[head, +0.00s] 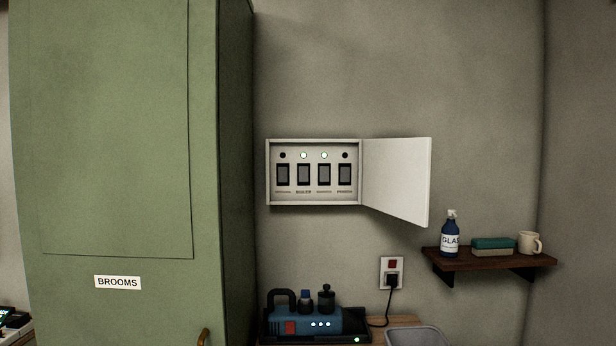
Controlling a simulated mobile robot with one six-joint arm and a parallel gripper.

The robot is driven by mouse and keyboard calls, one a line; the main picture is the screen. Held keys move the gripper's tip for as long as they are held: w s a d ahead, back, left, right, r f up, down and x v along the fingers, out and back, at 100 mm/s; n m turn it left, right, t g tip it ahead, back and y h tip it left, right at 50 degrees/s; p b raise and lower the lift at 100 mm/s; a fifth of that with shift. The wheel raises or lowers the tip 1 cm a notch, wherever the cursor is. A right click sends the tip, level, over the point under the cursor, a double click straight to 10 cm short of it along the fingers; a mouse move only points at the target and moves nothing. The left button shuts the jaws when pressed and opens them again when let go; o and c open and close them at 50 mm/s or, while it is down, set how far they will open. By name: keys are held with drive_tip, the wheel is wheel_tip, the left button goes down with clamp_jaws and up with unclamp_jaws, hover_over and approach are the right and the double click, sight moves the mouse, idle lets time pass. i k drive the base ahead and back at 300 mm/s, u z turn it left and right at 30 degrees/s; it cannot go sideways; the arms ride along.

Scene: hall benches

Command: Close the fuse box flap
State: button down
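The white fuse box (312,201) is on the wall right of the green cabinet, in the head view. Its flap (398,180) is hinged on the box's right side and stands wide open, swung out to the right. Inside is a row of several dark switches (303,174) with small labels under them. Above them is a row of round lamps; the middle two (314,155) are lit pale green and the outer ones are dark. My gripper is not in view.
A tall green cabinet (120,150) labelled BROOMS fills the left. Below the flap, a dark shelf (480,259) holds a blue spray bottle (451,238), a sponge or brush (493,246) and a mug (529,242). A plugged socket (391,272) and blue device (310,320) are below.

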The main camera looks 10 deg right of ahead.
sight(395, 172)
drive_tip(key=z, duration=0.05)
drive_tip(key=k, duration=1.3)
drive_tip(key=u, duration=0.3)
drive_tip(key=i, duration=0.8)
drive_tip(key=u, duration=0.25)
